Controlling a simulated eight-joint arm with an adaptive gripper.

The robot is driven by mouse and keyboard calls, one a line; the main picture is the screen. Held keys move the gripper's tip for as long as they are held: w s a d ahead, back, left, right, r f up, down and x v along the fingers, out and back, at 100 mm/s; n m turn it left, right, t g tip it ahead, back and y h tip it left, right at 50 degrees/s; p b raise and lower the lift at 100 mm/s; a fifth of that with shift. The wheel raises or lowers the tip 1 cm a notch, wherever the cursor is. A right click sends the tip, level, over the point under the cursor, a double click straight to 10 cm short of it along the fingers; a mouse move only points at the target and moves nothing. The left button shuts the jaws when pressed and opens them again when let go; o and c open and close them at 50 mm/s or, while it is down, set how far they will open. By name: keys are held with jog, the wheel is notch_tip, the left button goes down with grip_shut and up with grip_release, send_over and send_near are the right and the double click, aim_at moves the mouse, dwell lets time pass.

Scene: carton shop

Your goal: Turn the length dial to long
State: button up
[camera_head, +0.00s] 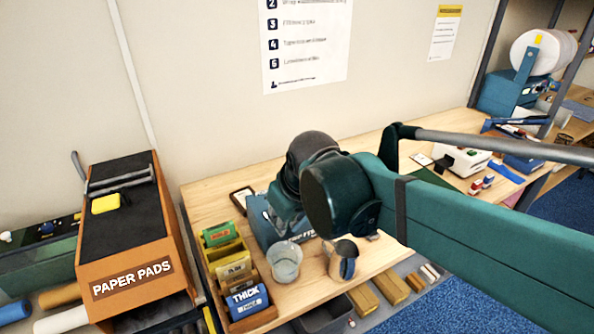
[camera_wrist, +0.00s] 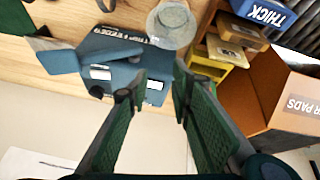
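A blue machine (camera_wrist: 118,62) with white windows and partly readable lettering lies ahead of my gripper in the wrist view. It also shows in the head view (camera_head: 259,222), partly covered by my arm. Two small dark round knobs sit on its face in the wrist view: one at the left (camera_wrist: 97,92), one by the left finger (camera_wrist: 122,96). I cannot tell which is the length dial, nor its setting. My gripper (camera_wrist: 158,83) is open, with nothing seen between its green fingers. Its fingertips overlap the machine's right part in the picture; contact cannot be told.
A clear cup (camera_wrist: 171,24) and a metal jug (camera_head: 343,261) stand close to the machine. A wooden rack (camera_head: 212,283) holds green, yellow and blue packs. An orange paper pads stand (camera_head: 127,245) is at the left. The wall is close behind the bench.

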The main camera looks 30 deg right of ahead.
jog(key=shift+w+d+r+n+g+p, duration=0.45)
jog(key=shift+w+d+n+g+p, duration=0.6)
jog(key=shift+w+d+p, duration=1.85)
jog(key=shift+w+d+r+n+g+p, duration=0.6)
jog(key=shift+w+d+n+p, duration=0.95)
jog(key=shift+w, duration=2.35)
jog(key=shift+w+d+r+n+g+p, duration=0.3)
jog(key=shift+w+d+n+g+p, duration=0.65)
jog(key=shift+w+d+p, duration=2.1)
jog(key=shift+w+a+f, duration=0.2)
jog(key=shift+w+a, duration=0.15)
jog(key=shift+a, duration=0.1)
jog(key=shift+f, duration=3.7)
grip_shut()
